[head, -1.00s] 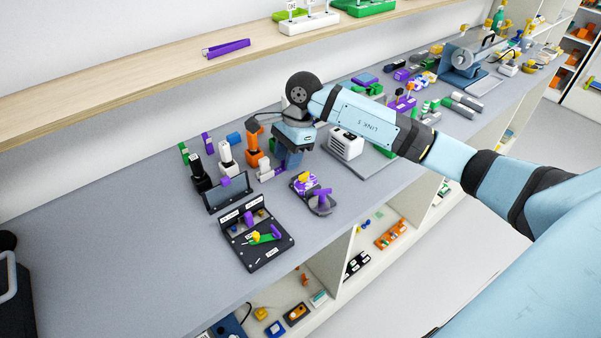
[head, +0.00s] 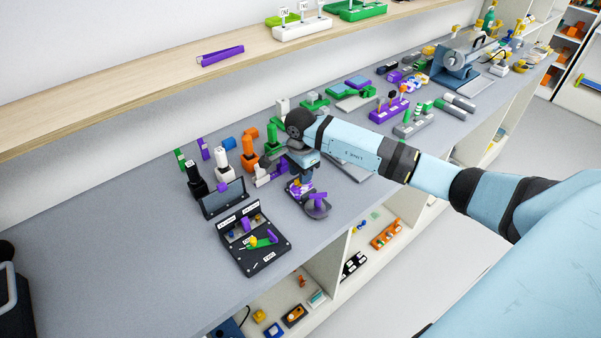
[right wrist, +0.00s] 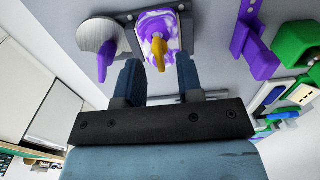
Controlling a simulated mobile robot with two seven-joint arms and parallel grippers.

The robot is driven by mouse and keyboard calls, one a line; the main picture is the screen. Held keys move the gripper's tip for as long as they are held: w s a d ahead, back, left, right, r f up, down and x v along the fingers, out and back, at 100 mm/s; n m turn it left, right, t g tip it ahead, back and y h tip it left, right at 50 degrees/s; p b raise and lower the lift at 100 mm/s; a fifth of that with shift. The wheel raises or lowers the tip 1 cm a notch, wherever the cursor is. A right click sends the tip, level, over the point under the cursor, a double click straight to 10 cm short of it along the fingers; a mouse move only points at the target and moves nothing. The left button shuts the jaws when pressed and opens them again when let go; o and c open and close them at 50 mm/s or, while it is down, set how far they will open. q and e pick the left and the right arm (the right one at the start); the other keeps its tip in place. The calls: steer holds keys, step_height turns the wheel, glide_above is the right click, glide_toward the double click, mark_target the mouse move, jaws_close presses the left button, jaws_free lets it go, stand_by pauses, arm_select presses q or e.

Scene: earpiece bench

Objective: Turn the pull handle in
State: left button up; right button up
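A yellow handle-like piece (right wrist: 158,54) stands up from a purple-and-white marbled block (right wrist: 152,24) in a dark holder; the block also shows in the head view (head: 297,190). Beside it is a round grey dish (right wrist: 92,32) with a purple handle (right wrist: 105,60); the dish is at the front of the bench in the head view (head: 317,210). My right gripper (right wrist: 158,66) is open, with its blue fingers on either side of the yellow piece. I cannot tell whether they touch it. In the head view my right gripper (head: 303,176) is just above the block. My left gripper is not in view.
A black labelled case (head: 262,262) with a green and yellow part lies front left. Black (head: 197,185), white (head: 224,165) and orange (head: 249,155) upright pieces stand behind. The grey bench (head: 110,260) is clear at left.

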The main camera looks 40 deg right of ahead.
steer(key=shift+f, duration=0.65)
jaws_close()
